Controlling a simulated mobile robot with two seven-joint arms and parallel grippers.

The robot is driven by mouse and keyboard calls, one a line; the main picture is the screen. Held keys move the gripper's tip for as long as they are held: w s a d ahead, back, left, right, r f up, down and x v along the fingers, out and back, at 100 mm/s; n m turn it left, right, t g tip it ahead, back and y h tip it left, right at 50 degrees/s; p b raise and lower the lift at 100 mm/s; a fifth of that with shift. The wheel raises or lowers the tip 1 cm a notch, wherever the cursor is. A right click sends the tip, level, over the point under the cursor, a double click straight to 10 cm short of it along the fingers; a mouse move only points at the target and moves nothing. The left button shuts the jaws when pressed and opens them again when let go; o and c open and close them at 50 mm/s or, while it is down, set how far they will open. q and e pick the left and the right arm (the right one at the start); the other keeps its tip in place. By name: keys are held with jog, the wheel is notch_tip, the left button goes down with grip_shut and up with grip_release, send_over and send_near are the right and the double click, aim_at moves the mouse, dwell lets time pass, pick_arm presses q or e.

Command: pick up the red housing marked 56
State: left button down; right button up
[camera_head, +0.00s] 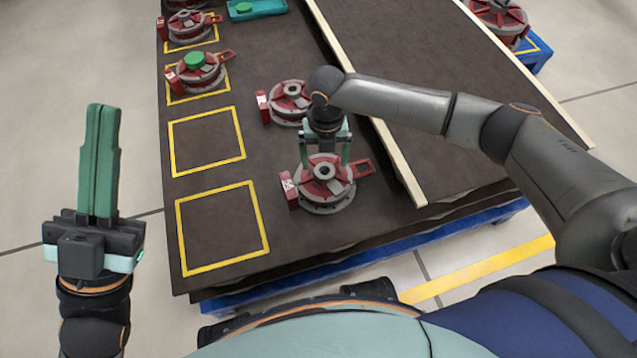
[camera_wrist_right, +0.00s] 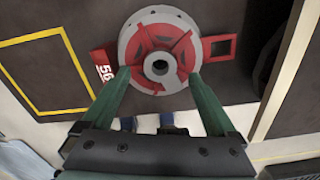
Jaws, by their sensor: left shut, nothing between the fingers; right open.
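The red housing marked 56 (camera_head: 326,186) lies on the dark table near its front edge. In the right wrist view the housing (camera_wrist_right: 160,62) shows its round grey rim, red spokes, a red tab with "56" on its left and a red loop on its right. My right gripper (camera_head: 325,162) is open above the housing, its green fingers pointing down. In the right wrist view its fingertips (camera_wrist_right: 160,78) reach to either side of the hub; whether they touch it I cannot tell. My left gripper (camera_head: 103,108) is shut and empty, pointing up, left of the table.
Another red housing (camera_head: 288,103) lies just behind, partly hidden by my right arm. More housings stand in yellow squares at the back left, one with a green part (camera_head: 195,60). Two yellow squares (camera_head: 222,228) are empty. A pale rail (camera_head: 395,160) runs to the right.

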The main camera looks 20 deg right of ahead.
aim_at(324, 169)
notch_tip(324, 169, down, 4)
jog(key=shift+r+b, duration=0.2)
jog(key=shift+b, duration=0.55)
pick_arm(q)
jog(key=shift+w+d+f, duration=0.1)
jog(key=shift+d+f, duration=0.1)
jog(key=shift+f, duration=1.05)
pick_arm(e)
jog(key=shift+r, duration=0.1)
jog(key=c, duration=0.5)
grip_shut()
jog(key=shift+w+r, duration=0.2)
